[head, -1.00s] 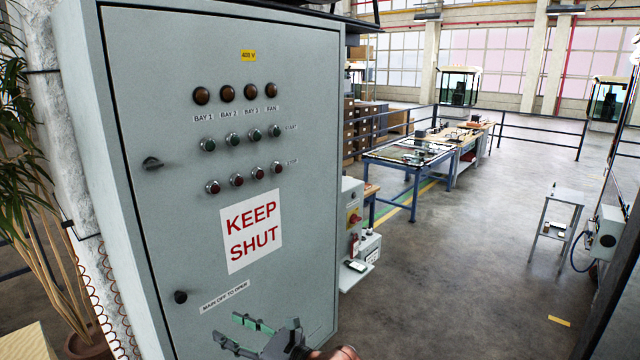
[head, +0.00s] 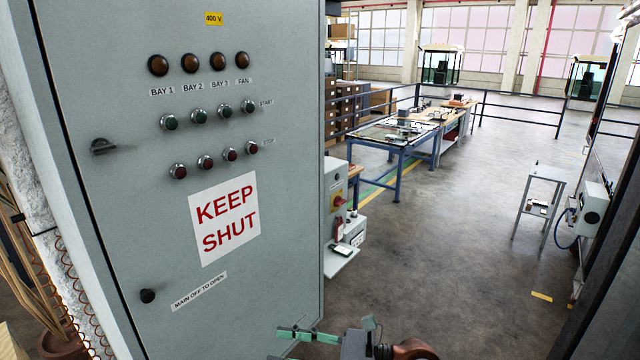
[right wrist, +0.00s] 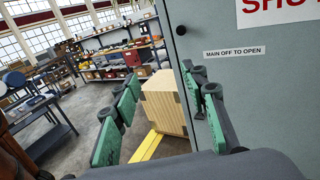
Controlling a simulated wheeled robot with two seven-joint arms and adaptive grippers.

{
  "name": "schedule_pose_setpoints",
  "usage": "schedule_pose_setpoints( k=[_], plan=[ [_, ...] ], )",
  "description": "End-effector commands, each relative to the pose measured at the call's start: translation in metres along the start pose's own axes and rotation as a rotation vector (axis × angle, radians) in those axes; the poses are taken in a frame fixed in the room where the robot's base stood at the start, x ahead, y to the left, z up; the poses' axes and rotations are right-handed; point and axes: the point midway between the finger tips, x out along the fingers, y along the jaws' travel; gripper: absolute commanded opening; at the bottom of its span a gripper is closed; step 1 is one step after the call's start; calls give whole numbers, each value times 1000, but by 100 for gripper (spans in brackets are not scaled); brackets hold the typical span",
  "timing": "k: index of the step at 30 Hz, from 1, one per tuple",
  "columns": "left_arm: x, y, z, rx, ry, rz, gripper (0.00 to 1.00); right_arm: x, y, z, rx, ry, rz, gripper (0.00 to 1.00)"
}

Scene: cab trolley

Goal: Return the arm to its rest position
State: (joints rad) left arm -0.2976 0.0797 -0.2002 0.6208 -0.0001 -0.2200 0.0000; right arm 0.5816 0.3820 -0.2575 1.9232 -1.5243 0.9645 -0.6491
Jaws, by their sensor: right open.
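My right gripper (head: 308,335) shows at the bottom of the head view, in front of the lower part of a grey cabinet. In the right wrist view its two green-padded fingers (right wrist: 165,118) stand wide apart with nothing between them. The cabinet door (head: 225,290) appears closed and carries lamps, green and red buttons and a KEEP SHUT sign (head: 224,218). The gripper's right finger is close to the cabinet in the right wrist view; I cannot tell whether it touches. My left gripper is in neither view.
A wooden box (right wrist: 163,101) stands on the floor beside the cabinet. A small control unit (head: 338,215) is right of the cabinet. A blue-legged table (head: 395,140) stands behind, and a small stand (head: 540,195) is at the right. The floor between them is clear.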

Motion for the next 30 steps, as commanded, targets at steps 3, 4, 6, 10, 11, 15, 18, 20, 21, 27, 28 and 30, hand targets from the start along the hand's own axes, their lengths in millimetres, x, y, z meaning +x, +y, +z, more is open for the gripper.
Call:
schedule_pose_setpoints(
  k=[3, 4, 6, 10, 11, 15, 18, 20, 21, 27, 28, 30],
  plan=[
    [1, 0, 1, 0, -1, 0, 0, -9, 4, 0, -2, 0, 13, 40],
    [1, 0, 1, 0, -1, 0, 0, -10, 5, 0, -2, 0, 15, 40],
    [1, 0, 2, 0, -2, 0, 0, -12, 6, 0, -3, -1, 19, 40],
    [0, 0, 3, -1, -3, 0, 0, -12, 6, 0, -3, -1, 21, 40],
    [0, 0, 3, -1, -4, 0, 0, -12, 6, 0, -3, -1, 21, 40],
    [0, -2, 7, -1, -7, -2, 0, -12, 6, 0, -2, -1, 20, 40],
    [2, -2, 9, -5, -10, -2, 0, -12, 4, -1, 8, -6, 16, 40],
    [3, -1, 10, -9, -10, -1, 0, -14, 0, -3, 24, -15, 11, 40],
    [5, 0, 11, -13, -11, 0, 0, -14, -3, -5, 39, -23, 6, 40],
    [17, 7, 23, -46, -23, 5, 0, -22, -27, -18, 159, -96, -30, 40],
    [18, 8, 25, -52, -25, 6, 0, -24, -31, -20, 181, -109, -36, 40],
    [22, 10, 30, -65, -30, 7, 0, -27, -42, -26, 229, -139, -53, 40]
  ],
)
